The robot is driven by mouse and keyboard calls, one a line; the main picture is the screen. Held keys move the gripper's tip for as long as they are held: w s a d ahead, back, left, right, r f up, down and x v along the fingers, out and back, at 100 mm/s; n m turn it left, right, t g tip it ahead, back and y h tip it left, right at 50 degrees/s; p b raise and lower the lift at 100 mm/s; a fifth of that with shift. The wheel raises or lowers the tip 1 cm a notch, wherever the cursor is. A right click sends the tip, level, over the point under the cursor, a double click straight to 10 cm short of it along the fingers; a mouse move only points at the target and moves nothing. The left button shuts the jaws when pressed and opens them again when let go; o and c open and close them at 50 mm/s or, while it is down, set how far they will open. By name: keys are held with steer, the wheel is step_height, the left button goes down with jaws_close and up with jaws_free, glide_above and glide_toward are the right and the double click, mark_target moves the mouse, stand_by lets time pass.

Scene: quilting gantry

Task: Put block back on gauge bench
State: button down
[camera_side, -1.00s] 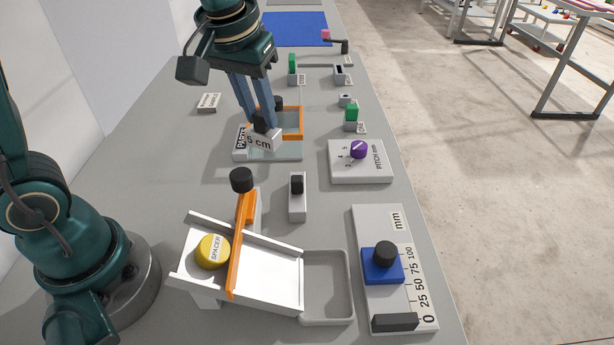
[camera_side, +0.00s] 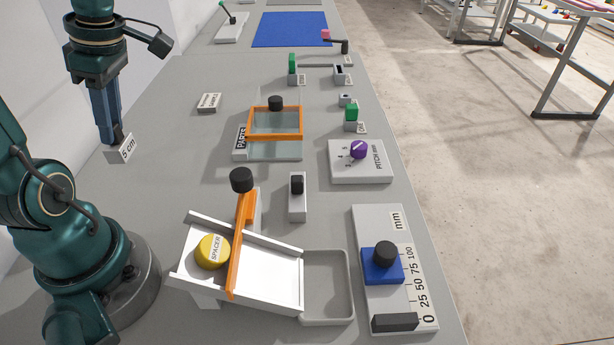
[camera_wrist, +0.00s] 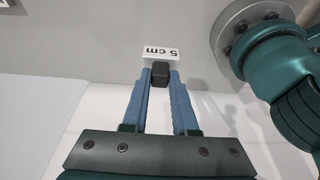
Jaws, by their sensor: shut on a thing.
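My gripper (camera_side: 115,140) is at the left of the side view, shut on the black knob of a white block (camera_side: 122,152) marked "5 cm". The block is held above the left part of the grey bench, near my base. In the wrist view my gripper (camera_wrist: 160,76) pinches the black knob, and the white "5 cm" block (camera_wrist: 160,53) lies beyond the fingertips. A white gauge board (camera_side: 413,300) marked "mm", with a scale to 100, lies at the front right. It carries a blue slider (camera_side: 381,268) with a black knob and a black bar at the zero end.
An orange-framed glass lid (camera_side: 275,135) is on the PARTS box at mid-bench. A white ramp (camera_side: 265,275) with a yellow SPACER disc (camera_side: 212,251) and orange gate stands in front, beside a grey tray (camera_side: 347,290). A pitch dial (camera_side: 360,172) is to the right. The left bench is mostly clear.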

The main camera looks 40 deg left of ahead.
steer(key=shift+w+d+f, duration=1.3)
steer(key=shift+f, duration=0.45)
steer(key=shift+w+d+f, duration=1.25)
steer(key=shift+w+f, duration=0.1)
steer(key=shift+f, duration=0.45)
steer(key=shift+w+d+f, duration=1.3)
steer(key=shift+f, duration=0.45)
steer(key=shift+f, duration=0.1)
steer(key=c, duration=0.7)
jaws_free()
